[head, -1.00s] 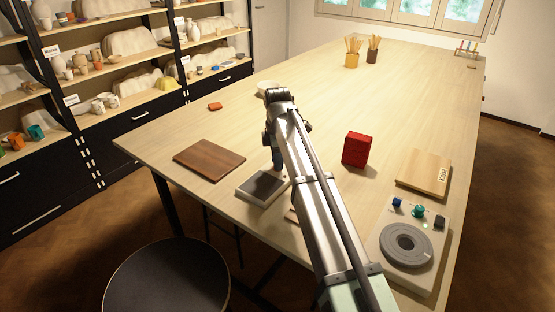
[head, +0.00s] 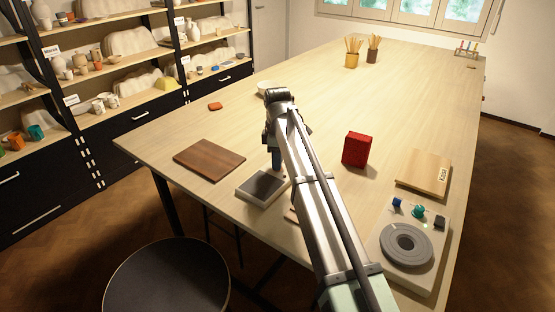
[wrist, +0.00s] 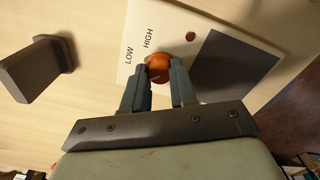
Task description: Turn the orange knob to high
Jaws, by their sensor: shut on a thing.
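The orange knob (wrist: 158,64) is in the wrist view, on a pale panel (wrist: 192,36) with the printed words LOW and HIGH beside it. My gripper (wrist: 161,74) has one finger on each side of the knob and is shut on it. The knob's pointer is not clear to me, so I cannot tell its exact setting. In the head view the device (head: 245,196) with a dark plate on top sits near the table's front edge. My gripper (head: 277,170) is over its far side there, and the knob is hidden behind my gripper and arm.
A wooden board (head: 209,159) lies left of the device, a red block (head: 356,149) stands to the right. A turntable device (head: 407,246) with blue, green and black knobs is at the right front. A dark block-like thing (wrist: 36,68) stands close left in the wrist view.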

